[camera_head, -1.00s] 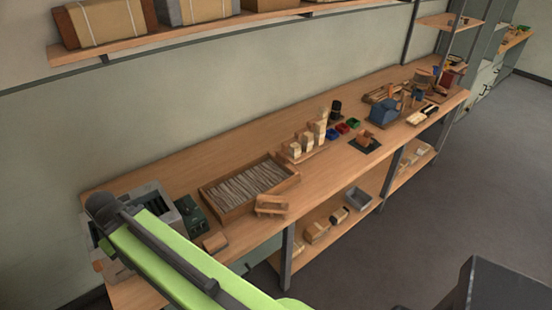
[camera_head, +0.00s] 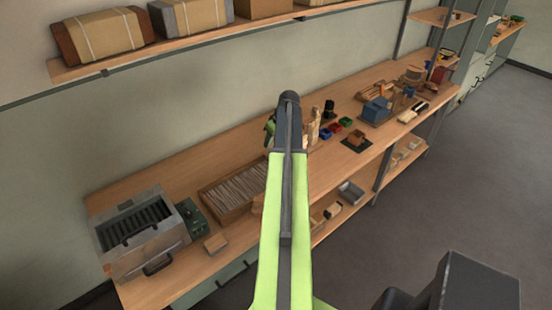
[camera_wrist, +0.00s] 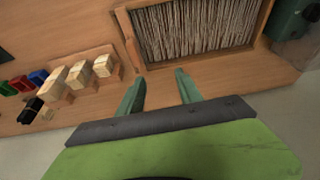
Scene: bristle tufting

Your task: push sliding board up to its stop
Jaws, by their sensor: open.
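I cannot tell for sure which piece is the sliding board. In the head view my arm hides most of these blocks (camera_head: 313,126). My gripper (camera_wrist: 159,76) is open over the bench, its two teal fingers apart with only bare wood between them. The fingertips point toward the near edge of a wooden tray (camera_wrist: 196,62) of thin grey-brown strips, which it does not visibly hold.
A grey metal box (camera_head: 178,238) with a ribbed black inside stands at the bench's left end, beside a dark green unit (camera_head: 194,216) and a small wooden block (camera_head: 216,243). Small coloured bins (camera_head: 346,122) and a blue machine (camera_head: 376,109) stand further right. A shelf (camera_head: 200,54) runs above.

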